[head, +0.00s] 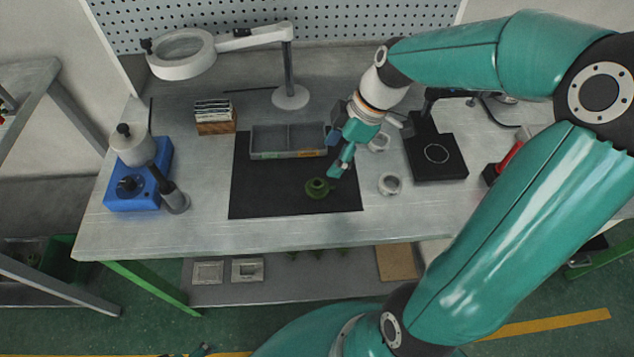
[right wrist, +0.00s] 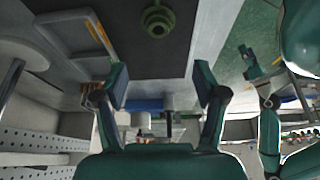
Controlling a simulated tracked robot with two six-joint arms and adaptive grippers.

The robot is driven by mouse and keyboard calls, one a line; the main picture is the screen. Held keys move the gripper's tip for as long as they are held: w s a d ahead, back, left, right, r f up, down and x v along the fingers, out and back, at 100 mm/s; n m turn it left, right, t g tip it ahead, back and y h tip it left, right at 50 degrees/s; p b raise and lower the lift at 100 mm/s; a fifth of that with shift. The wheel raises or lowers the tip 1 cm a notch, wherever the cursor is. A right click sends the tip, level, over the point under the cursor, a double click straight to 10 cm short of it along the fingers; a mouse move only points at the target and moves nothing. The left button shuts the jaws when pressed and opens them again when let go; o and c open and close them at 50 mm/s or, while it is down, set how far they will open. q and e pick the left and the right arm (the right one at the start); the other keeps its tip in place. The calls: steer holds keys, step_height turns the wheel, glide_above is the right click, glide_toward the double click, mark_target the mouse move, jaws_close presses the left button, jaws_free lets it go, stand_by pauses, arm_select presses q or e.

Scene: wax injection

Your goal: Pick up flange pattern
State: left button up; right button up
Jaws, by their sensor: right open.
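The flange pattern is a green round piece with a raised, holed hub (head: 318,188), lying on the black mat near its front right. In the right wrist view the flange pattern (right wrist: 158,20) shows at the top centre, beyond the fingertips and between their lines. My right gripper (head: 342,164) is open and empty, pointing down just above and right of the flange; its two spread fingers show in the right wrist view (right wrist: 160,84). My left gripper (right wrist: 252,65) shows small at the right of the wrist view, away from the flange; its opening is unclear.
A grey divided tray (head: 288,156) sits at the back of the black mat (head: 262,200). White ring-shaped pieces (head: 389,184) stand right of the mat, near a black stand (head: 437,165). A blue device (head: 138,190) and a magnifier lamp (head: 290,96) are left and behind.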

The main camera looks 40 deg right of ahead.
glide_above(318, 183)
steer(key=s+d, duration=0.1)
step_height(318, 183, down, 5)
steer(key=shift+r, duration=0.15)
steer(key=shift+d+p+x, duration=0.15)
steer(key=shift+d+x, duration=0.05)
steer(key=shift+x, duration=1.15)
steer(key=shift+d+p+x, duration=0.15)
steer(key=shift+d+x, duration=0.05)
steer(key=shift+x, duration=1.15)
steer(key=shift+s, duration=0.25)
steer(key=c, duration=1.1)
